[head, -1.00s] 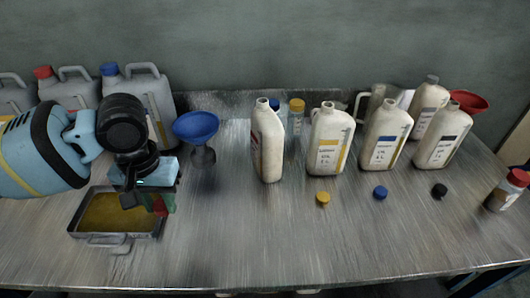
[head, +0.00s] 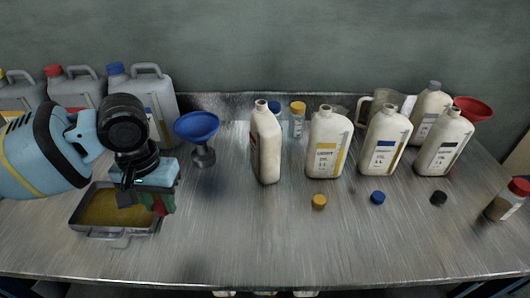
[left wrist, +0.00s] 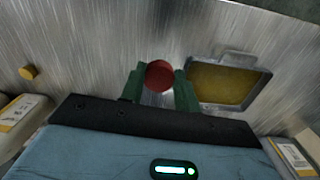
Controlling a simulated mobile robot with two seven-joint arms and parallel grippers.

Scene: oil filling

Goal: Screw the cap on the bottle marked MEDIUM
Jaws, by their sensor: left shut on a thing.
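My left gripper (head: 148,204) is shut on a red cap (head: 159,208) and holds it by the right side of the tray. The cap also shows between the green fingers in the left wrist view (left wrist: 159,75). Several white bottles without caps stand on the table: one turned sideways (head: 266,145), one with a yellow label (head: 328,142), one with a blue label (head: 384,140) and one with a black label (head: 443,143). The sideways bottle's label is mostly turned away. I cannot make out which label reads MEDIUM. My right gripper is not in view.
A metal tray of yellow liquid (head: 115,235) lies beneath my left arm. A blue funnel (head: 197,125) stands behind it. Yellow (head: 319,201), blue (head: 378,198) and black (head: 438,198) caps lie before the bottles. Grey jugs (head: 150,93) stand back left. The front middle is clear.

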